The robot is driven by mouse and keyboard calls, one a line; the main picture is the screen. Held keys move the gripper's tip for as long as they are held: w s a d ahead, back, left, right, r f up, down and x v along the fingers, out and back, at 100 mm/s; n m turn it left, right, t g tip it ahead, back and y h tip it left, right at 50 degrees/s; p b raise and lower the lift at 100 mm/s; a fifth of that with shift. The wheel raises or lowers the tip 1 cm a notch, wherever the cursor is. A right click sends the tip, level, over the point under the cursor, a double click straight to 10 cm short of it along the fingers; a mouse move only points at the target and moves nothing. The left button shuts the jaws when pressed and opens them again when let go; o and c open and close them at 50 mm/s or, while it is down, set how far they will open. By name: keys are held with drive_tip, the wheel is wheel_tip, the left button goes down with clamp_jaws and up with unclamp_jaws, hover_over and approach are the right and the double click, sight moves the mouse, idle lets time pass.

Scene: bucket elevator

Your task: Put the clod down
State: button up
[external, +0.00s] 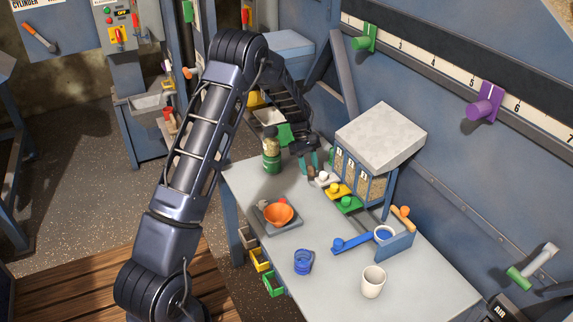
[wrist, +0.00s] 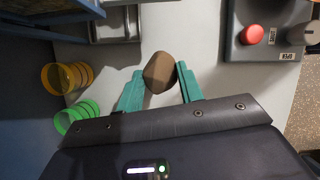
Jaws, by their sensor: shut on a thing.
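The clod (wrist: 159,72) is a brown, rounded lump between the teal fingertips of my gripper (wrist: 160,78) in the wrist view. My gripper is shut on it. In the external view my gripper (external: 309,160) points down at the far side of the grey table (external: 335,240), left of the hopper box. The clod (external: 311,171) shows there as a small brown patch at the fingertips. I cannot tell whether the clod touches the tabletop.
A blue cup (external: 303,261) and white mug (external: 373,281) stand nearer. A metal tray (wrist: 115,24) shows in the wrist view.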

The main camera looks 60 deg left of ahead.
sight(311, 189)
drive_tip(key=shift+f, duration=3.4)
drive_tip(key=shift+f, duration=0.1)
drive_tip(key=o, duration=1.1)
drive_tip(key=shift+o, duration=0.2)
drive_tip(key=v, duration=1.2)
